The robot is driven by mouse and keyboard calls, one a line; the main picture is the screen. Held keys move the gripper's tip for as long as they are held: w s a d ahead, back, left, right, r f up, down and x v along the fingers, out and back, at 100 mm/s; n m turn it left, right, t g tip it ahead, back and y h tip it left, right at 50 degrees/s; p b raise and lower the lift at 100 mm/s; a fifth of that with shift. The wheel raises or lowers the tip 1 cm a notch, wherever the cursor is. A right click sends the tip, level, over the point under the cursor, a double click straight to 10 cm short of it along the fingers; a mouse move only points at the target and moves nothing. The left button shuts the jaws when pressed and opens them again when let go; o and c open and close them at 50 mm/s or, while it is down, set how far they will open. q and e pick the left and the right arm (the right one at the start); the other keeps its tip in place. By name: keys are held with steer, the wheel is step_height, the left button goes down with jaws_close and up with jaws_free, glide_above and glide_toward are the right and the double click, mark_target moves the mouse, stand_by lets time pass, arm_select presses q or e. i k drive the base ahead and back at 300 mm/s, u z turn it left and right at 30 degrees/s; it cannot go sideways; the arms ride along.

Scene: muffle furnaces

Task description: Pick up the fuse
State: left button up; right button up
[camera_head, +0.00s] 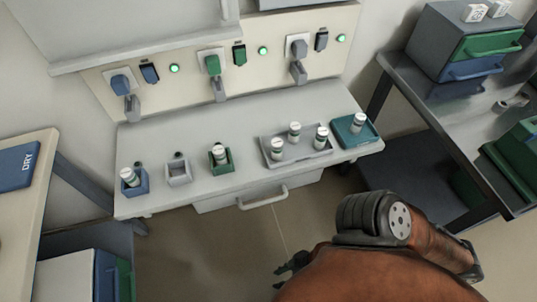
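Several small white-capped cylinders that look like fuses stand on the grey bench (190,203). One fuse (128,176) leans in a blue holder (138,188), and another fuse (219,154) is in a green holder (222,168). Three fuses (294,131) stand in a grey tray (300,156). One fuse (358,122) stands on a teal tray (343,135). A grey holder (179,174) shows no white-capped fuse. My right gripper (291,266) is low in front of the bench, apart from the fuses, and mostly hidden behind my arm. My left gripper is out of view.
A wall panel (270,72) behind the bench carries switches, levers and green lights. A drawer handle (262,198) sticks out below the benchtop. A dark side table (405,72) with drawer boxes stands right; a pale table (38,200) stands left.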

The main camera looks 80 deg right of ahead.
mark_target(322, 133)
steer(key=u, duration=0.9)
steer(key=i, duration=0.95)
steer(key=z, duration=2.5)
